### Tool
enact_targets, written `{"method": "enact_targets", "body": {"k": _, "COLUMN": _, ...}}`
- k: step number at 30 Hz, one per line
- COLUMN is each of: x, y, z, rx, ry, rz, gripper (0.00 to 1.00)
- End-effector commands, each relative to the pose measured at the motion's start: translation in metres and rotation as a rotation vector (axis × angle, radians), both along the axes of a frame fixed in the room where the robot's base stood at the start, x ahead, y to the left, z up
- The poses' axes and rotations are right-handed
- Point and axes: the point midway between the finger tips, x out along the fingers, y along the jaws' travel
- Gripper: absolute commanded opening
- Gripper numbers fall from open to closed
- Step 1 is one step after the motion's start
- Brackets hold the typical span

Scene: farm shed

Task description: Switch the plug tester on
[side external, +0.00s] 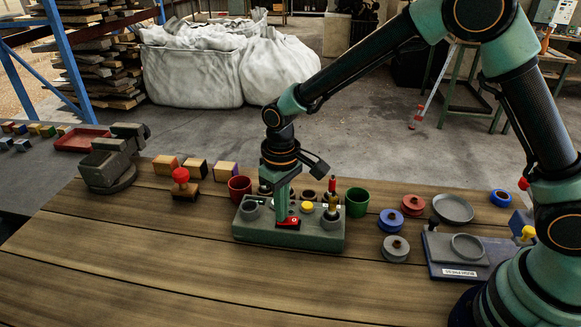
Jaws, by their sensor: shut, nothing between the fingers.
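The likely plug tester is a grey-green box (260,232) in the middle of the wooden bench, with a red switch (290,223) on its front top edge and a yellow button (307,206) to the right of it. Round sockets show on its top, and a brass and red plug-like piece stands at its right end. My gripper (282,217) points down over the box with its fingers shut and empty. Its tips are at the left side of the red switch and seem to touch it. I cannot tell which way the switch is set.
A red cup (239,188) and a green cup (357,202) flank the box. A vise (107,165), wooden blocks (196,169) and a red-knobbed block (184,183) are at left. Round pieces (395,249) and a labelled press (458,262) are at right. The front bench is clear.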

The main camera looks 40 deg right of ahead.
Motion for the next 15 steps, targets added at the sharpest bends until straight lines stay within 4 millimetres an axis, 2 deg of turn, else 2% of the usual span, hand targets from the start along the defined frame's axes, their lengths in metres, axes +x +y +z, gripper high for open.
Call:
{"method": "enact_targets", "body": {"k": 5, "x": -0.001, "y": -0.001, "z": 0.005, "rx": -0.003, "ry": 0.006, "rz": 0.000, "gripper": 0.00}}
{"method": "enact_targets", "body": {"k": 15, "x": -0.001, "y": 0.000, "z": 0.031, "rx": -0.001, "ry": 0.003, "rz": 0.000, "gripper": 0.00}}
